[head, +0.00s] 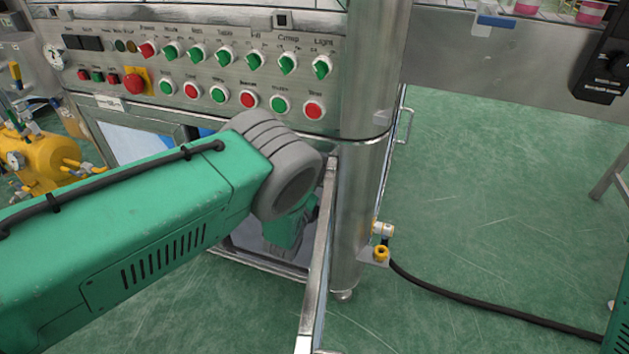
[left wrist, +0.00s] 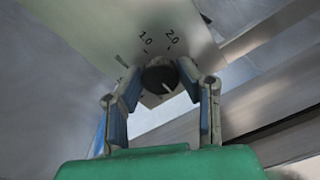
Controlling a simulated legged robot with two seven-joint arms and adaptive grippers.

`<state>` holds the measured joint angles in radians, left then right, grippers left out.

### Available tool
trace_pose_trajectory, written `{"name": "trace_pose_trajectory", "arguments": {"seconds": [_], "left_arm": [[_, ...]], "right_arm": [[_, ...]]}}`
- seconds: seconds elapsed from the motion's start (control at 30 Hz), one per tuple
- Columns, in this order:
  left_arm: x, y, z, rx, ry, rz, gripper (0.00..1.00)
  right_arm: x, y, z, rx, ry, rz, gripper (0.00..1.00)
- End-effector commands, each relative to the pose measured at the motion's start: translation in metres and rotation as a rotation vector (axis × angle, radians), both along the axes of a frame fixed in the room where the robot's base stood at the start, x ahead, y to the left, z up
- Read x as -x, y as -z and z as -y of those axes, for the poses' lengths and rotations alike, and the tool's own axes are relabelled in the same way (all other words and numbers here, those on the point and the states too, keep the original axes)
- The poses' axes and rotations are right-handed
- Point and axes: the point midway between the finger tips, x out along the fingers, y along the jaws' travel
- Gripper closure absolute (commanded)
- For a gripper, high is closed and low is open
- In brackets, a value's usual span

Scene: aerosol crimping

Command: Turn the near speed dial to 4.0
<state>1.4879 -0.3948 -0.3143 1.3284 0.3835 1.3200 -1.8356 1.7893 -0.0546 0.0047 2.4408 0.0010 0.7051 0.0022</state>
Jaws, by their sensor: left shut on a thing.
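The speed dial (left wrist: 158,78) is a small dark round knob on a pale metal plate, seen in the left wrist view. The printed marks 1.0 and 2.0 show above it; the rest of its scale is hidden or too small to read. A short white line on the knob points to the lower right in that view. My left gripper (left wrist: 161,75) has its two blue-padded fingers on either side of the knob and is shut on it. In the head view, my green left arm hides the gripper and the dial. My right gripper is in neither view.
A control panel (head: 215,75) with green and red switches, buttons and a red emergency stop (head: 134,84) stands behind my left arm. A steel post (head: 366,120) and an open door edge (head: 318,262) are close to the arm. Green floor (head: 480,190) lies clear at right, crossed by a black hose (head: 470,300).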

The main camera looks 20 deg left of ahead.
Motion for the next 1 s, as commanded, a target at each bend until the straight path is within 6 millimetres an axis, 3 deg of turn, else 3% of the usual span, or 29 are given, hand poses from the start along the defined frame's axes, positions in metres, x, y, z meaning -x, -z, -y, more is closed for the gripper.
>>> {"name": "trace_pose_trajectory", "arguments": {"seconds": [0.23,0.27,0.3,0.33,0.73,1.0], "left_arm": [[0.004,0.007,0.004,0.0,0.007,-0.016,0.98],[0.004,0.007,0.004,0.0,0.006,-0.017,0.66],[0.004,0.007,0.004,0.0,0.007,-0.016,0.52],[0.004,0.007,0.003,0.0,0.006,-0.015,0.49],[0.009,0.002,0.001,0.0,0.002,-0.007,0.49],[0.059,0.003,0.0,0.0,0.001,-0.011,0.49]], "right_arm": [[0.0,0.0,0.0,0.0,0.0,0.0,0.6],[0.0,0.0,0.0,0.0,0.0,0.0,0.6],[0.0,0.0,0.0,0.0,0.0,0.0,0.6],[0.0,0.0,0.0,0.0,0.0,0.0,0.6],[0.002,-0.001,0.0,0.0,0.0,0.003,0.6],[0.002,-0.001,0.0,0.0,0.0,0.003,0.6]]}}
